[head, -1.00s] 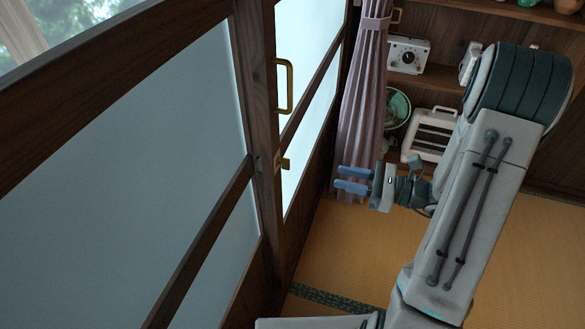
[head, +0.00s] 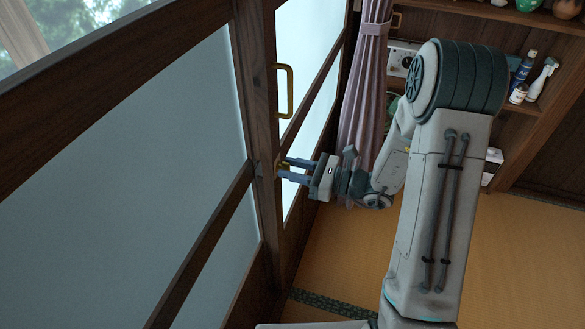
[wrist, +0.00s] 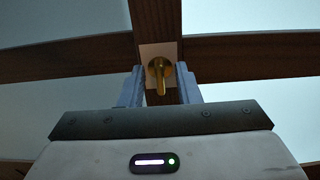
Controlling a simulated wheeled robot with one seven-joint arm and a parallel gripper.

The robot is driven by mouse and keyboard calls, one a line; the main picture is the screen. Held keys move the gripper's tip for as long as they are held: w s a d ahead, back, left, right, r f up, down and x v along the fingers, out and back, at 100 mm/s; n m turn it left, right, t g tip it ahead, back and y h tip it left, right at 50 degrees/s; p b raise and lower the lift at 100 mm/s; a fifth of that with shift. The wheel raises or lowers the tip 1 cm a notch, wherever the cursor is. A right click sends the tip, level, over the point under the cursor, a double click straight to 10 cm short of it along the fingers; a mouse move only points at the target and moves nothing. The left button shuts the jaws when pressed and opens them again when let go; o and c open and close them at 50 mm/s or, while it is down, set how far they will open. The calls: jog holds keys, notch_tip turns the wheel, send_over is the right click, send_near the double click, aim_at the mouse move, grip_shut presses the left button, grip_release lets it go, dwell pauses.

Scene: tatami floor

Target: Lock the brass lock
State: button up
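The brass lock (wrist: 158,74) is a small brass turn piece on a pale square plate, set on the dark wooden door post. In the wrist view its lever hangs down. In the head view the lock (head: 283,161) is partly hidden by my fingers. My gripper (head: 284,168) is at the post, pointing left at the lock. Its two blue-grey fingers are apart, and in the wrist view (wrist: 161,82) one stands on each side of the lever with a gap visible. Whether the fingertips touch the post is unclear.
A brass pull handle (head: 289,90) sits on the door above the lock. Frosted glass panes (head: 130,160) fill the door to both sides. A mauve curtain (head: 364,100) hangs behind my gripper, and a wooden shelf (head: 540,107) stands at the back right. The tatami floor (head: 340,255) is clear.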

grip_shut()
jog(key=shift+f+n+b, duration=0.15)
jog(key=shift+n+b, duration=0.25)
jog(key=shift+b, duration=0.1)
jog(key=n+b, duration=0.5)
jog(key=b, duration=0.2)
jog(key=n+b, duration=0.6)
jog(key=b, duration=0.2)
jog(key=n+b, duration=0.6)
jog(key=b, duration=0.2)
jog(key=shift+s+f, duration=0.2)
jog(key=shift+f, duration=0.05)
jog(key=shift+r+b, duration=0.15)
jog(key=shift+b, duration=0.2)
